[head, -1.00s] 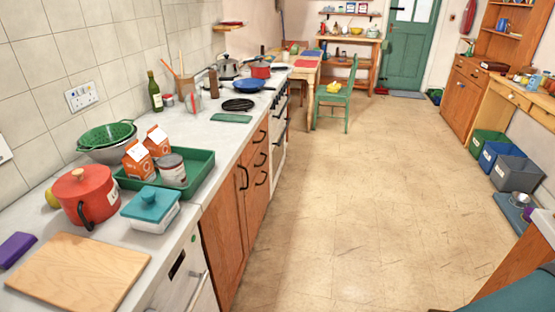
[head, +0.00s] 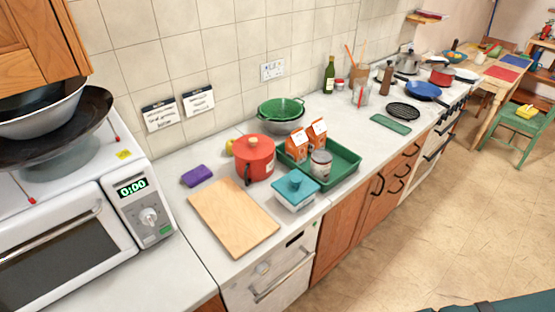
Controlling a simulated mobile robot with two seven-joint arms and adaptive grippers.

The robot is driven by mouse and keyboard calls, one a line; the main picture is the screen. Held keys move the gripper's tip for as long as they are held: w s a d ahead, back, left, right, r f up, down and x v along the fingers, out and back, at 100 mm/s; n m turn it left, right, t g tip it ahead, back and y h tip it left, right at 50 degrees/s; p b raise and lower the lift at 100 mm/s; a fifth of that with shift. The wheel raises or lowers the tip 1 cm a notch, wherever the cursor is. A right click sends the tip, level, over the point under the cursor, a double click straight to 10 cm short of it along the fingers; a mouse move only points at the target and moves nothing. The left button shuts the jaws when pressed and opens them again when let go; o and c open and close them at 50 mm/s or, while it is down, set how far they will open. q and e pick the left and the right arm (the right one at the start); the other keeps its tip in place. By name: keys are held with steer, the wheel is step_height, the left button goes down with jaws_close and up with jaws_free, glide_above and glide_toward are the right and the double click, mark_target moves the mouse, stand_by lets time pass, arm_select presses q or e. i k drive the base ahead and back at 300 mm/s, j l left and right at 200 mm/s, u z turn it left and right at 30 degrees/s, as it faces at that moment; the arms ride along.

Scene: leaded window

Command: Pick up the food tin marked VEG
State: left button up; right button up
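A tin (head: 321,164) with a pale label and a dark top stands upright at the front of a green tray (head: 352,172) on the worktop. Its label is too small to read, so I cannot tell whether it says VEG. Two orange-and-white cartons (head: 297,145) stand in the tray behind it. Neither of my grippers is in view.
A lidded teal-topped dish (head: 296,190), red pot (head: 254,157) and wooden board (head: 233,216) stand left of the tray. A green colander (head: 281,109) is behind it. A microwave (head: 70,235) is at left. The floor (head: 430,220) at right is clear.

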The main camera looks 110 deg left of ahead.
mark_target(321, 161)
steer(key=u, duration=0.45)
steer(key=i+u, duration=0.1)
steer(key=u, duration=0.8)
steer(key=i+u, duration=0.1)
steer(key=u, duration=0.8)
steer(key=l+u, duration=0.1)
steer(key=u, duration=0.35)
steer(key=i+u, duration=0.1)
steer(key=u, duration=0.35)
steer(key=k+l, duration=0.05)
